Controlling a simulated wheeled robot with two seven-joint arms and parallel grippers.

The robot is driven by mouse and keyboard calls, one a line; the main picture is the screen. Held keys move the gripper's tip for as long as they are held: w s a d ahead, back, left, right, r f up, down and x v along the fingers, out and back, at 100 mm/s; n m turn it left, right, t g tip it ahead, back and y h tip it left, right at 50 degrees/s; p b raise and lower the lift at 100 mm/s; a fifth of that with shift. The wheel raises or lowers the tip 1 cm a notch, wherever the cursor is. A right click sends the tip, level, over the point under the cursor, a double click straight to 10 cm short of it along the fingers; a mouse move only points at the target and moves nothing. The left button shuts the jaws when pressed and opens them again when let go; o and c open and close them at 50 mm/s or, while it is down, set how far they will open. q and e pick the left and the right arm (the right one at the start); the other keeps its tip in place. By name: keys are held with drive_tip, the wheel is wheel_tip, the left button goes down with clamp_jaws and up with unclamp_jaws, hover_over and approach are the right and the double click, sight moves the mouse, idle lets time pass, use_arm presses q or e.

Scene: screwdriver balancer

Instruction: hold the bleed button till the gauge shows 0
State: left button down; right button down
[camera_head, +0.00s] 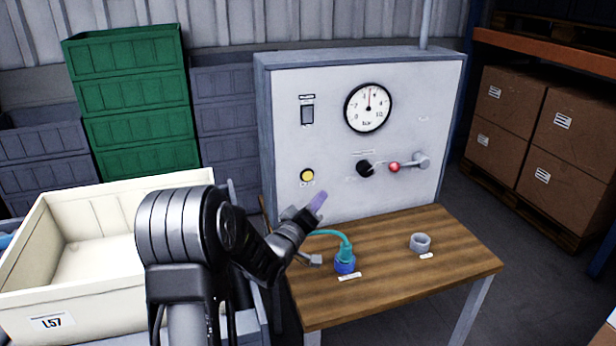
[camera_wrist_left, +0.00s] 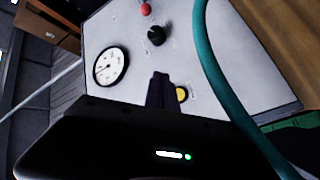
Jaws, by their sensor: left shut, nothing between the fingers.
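The grey panel box (camera_head: 330,130) stands at the back of a wooden table. Its round yellow button (camera_head: 307,175), low on the left, also shows in the left wrist view (camera_wrist_left: 182,94). The white gauge (camera_head: 368,108) has its needle pointing nearly straight up, around mid-scale, not at 0; the gauge also shows in the wrist view (camera_wrist_left: 110,66). My left gripper (camera_head: 318,201) is shut and empty, its tips below and right of the button in the head view. In the wrist view the fingers (camera_wrist_left: 160,88) appear right beside the button; contact cannot be told. My right gripper is not in view.
The panel also has a dark switch (camera_head: 307,114), a black knob (camera_head: 365,169) and a red-knobbed lever (camera_head: 394,167). A teal hose (camera_head: 343,241) ends in a blue fitting (camera_head: 345,263) on the table (camera_head: 410,285), near a grey ring (camera_head: 420,242). A cream crate (camera_head: 90,290) stands left.

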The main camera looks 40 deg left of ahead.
sight(308, 176)
use_arm(q)
drive_tip(key=w+a, duration=0.4)
drive_tip(key=a, duration=0.2)
drive_tip(key=shift+b, duration=0.4)
drive_tip(key=shift+w+a+f, duration=0.1)
idle(1.6)
drive_tip(key=shift+w+a+b, duration=0.2)
drive_tip(key=shift+a+b, duration=0.05)
drive_tip(key=shift+b, duration=0.15)
drive_tip(key=shift+w+a, duration=0.2)
drive_tip(key=shift+a, duration=0.2)
idle(1.8)
